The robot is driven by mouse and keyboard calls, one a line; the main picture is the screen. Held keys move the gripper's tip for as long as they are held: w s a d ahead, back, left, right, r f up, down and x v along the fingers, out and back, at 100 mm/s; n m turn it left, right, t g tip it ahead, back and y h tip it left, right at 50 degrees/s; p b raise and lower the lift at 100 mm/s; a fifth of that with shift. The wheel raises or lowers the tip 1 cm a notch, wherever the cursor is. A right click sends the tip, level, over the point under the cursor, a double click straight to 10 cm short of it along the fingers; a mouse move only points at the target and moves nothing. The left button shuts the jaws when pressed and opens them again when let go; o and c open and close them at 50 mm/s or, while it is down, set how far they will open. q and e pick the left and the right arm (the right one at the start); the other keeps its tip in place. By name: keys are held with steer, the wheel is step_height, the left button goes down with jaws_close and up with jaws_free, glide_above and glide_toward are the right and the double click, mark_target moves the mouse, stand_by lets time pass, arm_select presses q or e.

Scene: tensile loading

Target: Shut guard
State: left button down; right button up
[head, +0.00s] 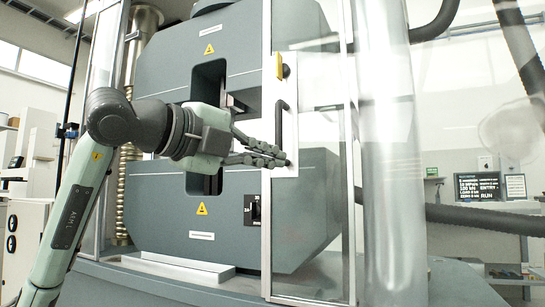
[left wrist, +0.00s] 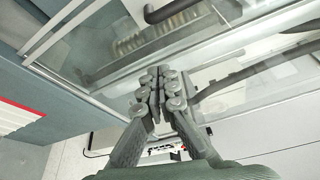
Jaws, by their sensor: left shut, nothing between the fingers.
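The guard is a clear panel in a pale metal frame (head: 283,215), with a dark upright handle (head: 280,122) and a yellow tag on its left upright. It stands in front of the right part of the grey testing machine (head: 160,215). My left gripper (head: 285,160) is shut and empty, its fingertips at the guard's left upright just below the handle. I cannot tell whether they touch it. In the left wrist view, the shut fingers (left wrist: 161,86) are near the guard's frame, and a dark handle (left wrist: 170,9) shows above them. My right gripper is not in view.
A metal post (head: 107,45) and a ribbed column (head: 133,75) stand left of the machine. A clear tube-like shape (head: 390,150) rises in front on the right. Display screens (head: 477,187) are on the far right. A grey ledge runs below the machine.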

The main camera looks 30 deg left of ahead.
mark_target(300, 164)
arm_select(q)
steer(key=w+a, duration=0.1)
steer(key=w, duration=0.6)
steer(key=shift+w+a+r, duration=0.15)
steer(key=shift+w+r, duration=0.05)
steer(key=shift+a, duration=0.1)
